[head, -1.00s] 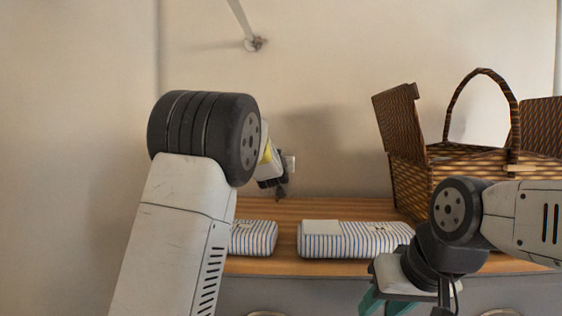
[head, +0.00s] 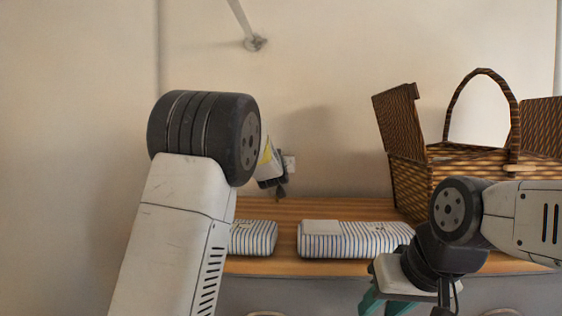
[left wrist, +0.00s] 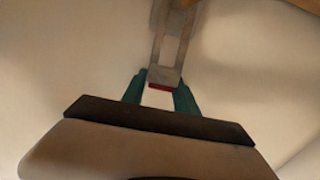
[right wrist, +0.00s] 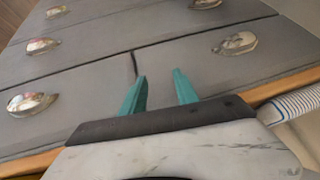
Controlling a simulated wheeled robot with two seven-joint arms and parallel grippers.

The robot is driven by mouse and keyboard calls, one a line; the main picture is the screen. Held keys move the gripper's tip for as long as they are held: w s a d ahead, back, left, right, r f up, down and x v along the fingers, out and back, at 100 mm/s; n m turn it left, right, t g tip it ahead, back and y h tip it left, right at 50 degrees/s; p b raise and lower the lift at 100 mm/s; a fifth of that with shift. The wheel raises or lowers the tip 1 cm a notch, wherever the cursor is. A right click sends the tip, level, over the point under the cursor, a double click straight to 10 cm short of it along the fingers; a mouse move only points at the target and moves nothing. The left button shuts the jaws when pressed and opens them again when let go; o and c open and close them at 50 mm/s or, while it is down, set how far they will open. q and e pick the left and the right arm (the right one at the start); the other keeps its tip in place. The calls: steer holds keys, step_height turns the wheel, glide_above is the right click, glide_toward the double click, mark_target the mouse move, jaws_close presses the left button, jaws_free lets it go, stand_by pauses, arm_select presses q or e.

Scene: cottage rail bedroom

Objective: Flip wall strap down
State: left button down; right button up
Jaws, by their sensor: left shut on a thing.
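The wall strap (left wrist: 166,74) shows in the left wrist view as a long grey frame with two side bars, a cross plate and a red end, against a pale wall. My left gripper (left wrist: 160,88) has its teal fingers on either side of that end and is shut on it. In the head view my left arm hides most of this gripper and I cannot make out the strap there. My right gripper (right wrist: 158,76) is open and empty in front of grey drawer fronts. Its teal fingers also show low in the head view.
A wooden dresser top (head: 345,208) holds striped cloth bundles (head: 355,240) and an open wicker basket (head: 410,180) at the right, close to my right arm. A white rod (head: 239,16) meets the wall above. The drawers have metal cup pulls (right wrist: 235,43).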

arm_select(q)
steer(key=shift+s+f, duration=0.45)
steer(key=shift+s, duration=0.6)
steer(key=shift+s+f, duration=0.3)
steer(key=shift+s, duration=0.6)
steer(key=shift+s+f, duration=0.9)
steer(key=shift+s, duration=0.3)
steer(key=c, duration=1.1)
jaws_free()
steer(key=shift+s, duration=0.15)
steer(key=shift+s, duration=3.9)
